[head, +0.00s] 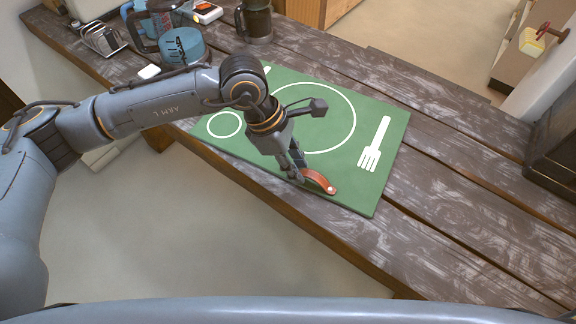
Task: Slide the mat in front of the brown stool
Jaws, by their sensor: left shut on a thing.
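The green mat (384,140) lies flat on the wooden table, with white outlines of a plate, a fork and a small circle printed on it. A brown leather pull (320,180) is fixed at its near edge. My left gripper (301,177) is over that edge, shut on the leather pull. My left arm hides part of the mat's left side. No brown stool can be made out for certain. My right gripper is not in view.
The dark plank table (455,215) is bare to the right of the mat, up to a dark box (556,150).

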